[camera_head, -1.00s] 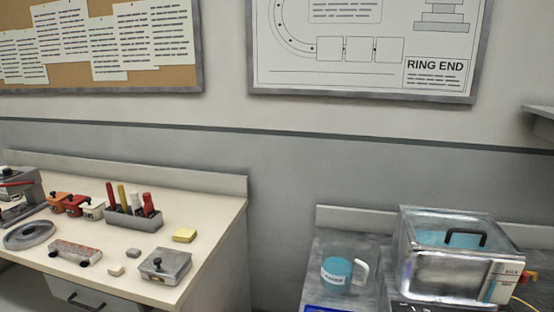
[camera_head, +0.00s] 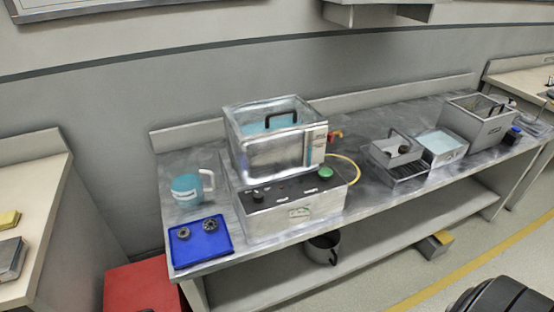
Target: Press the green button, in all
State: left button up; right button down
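The green button (camera_head: 326,173) is a round domed cap on the top right of a grey control box (camera_head: 287,208). The box stands on the metal bench, and a clear-sided tank (camera_head: 276,137) with blue liquid and a black handle sits on or just behind it. Black knobs or fittings also show on the box's top. Neither of my grippers shows in the view.
On the bench (camera_head: 390,206) a blue tray (camera_head: 201,241) with two dark round parts and a teal mug (camera_head: 187,188) stand left of the box. Metal trays (camera_head: 397,151) and a bin (camera_head: 478,120) stand right. A red cabinet (camera_head: 142,287) is lower left.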

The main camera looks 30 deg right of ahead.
aim_at(325, 172)
jog(key=z, duration=1.1)
